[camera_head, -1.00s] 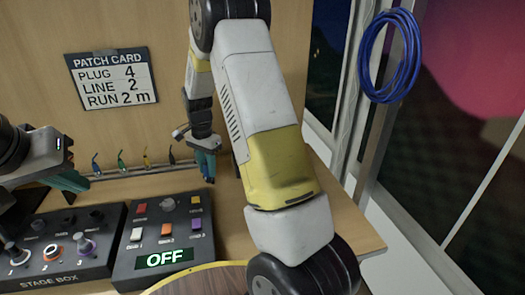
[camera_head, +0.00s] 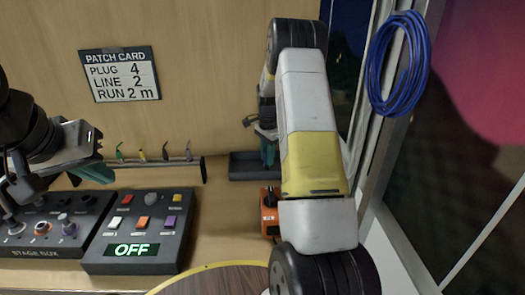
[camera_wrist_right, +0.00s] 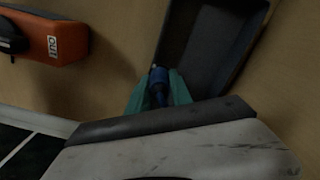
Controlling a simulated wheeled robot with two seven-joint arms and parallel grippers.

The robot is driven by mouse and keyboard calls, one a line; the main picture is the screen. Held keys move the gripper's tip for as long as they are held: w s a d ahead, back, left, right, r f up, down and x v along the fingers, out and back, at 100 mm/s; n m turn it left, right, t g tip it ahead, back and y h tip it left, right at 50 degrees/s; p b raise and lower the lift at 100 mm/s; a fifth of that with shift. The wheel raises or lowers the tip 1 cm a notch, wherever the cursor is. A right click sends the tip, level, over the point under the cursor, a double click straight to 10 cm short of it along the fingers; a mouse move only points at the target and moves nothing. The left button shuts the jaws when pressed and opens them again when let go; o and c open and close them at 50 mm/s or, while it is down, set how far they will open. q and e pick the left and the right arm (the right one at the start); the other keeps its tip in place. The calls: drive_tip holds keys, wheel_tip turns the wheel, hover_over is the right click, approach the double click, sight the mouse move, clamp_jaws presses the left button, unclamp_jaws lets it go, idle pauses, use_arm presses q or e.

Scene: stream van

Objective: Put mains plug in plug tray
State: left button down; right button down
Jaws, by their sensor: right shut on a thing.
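My right gripper (camera_head: 268,155) is shut on a blue plug, which I take to be the mains plug (camera_wrist_right: 158,82); in the right wrist view it sits between the teal fingers. The dark, shallow plug tray (camera_head: 240,168) lies against the back wall. It also shows in the right wrist view (camera_wrist_right: 215,45), just beyond the plug. In the head view the gripper is at the tray's right part, and the arm hides some of the tray. I cannot tell if the plug touches the tray. My left gripper (camera_head: 95,172) is above the stage box; its finger gap is unclear.
An orange device (camera_head: 268,215) stands in front of the tray, partly behind my right arm. A stage box (camera_head: 45,252) and a button panel reading OFF (camera_head: 130,250) stand left. A rail (camera_head: 150,163) with small coloured hooks runs along the wall. A blue cable coil (camera_head: 400,65) hangs right.

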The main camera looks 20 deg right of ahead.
drive_tip(key=w+d, duration=0.1)
drive_tip(key=d, duration=0.1)
drive_tip(key=w+d, duration=0.3)
drive_tip(key=d, duration=0.1)
drive_tip(key=shift+w+f, duration=0.2)
drive_tip(key=shift+f, duration=1.9)
drive_tip(key=shift+f, duration=0.15)
drive_tip(key=c, duration=1.1)
unclamp_jaws()
drive_tip(key=shift+c, duration=0.2)
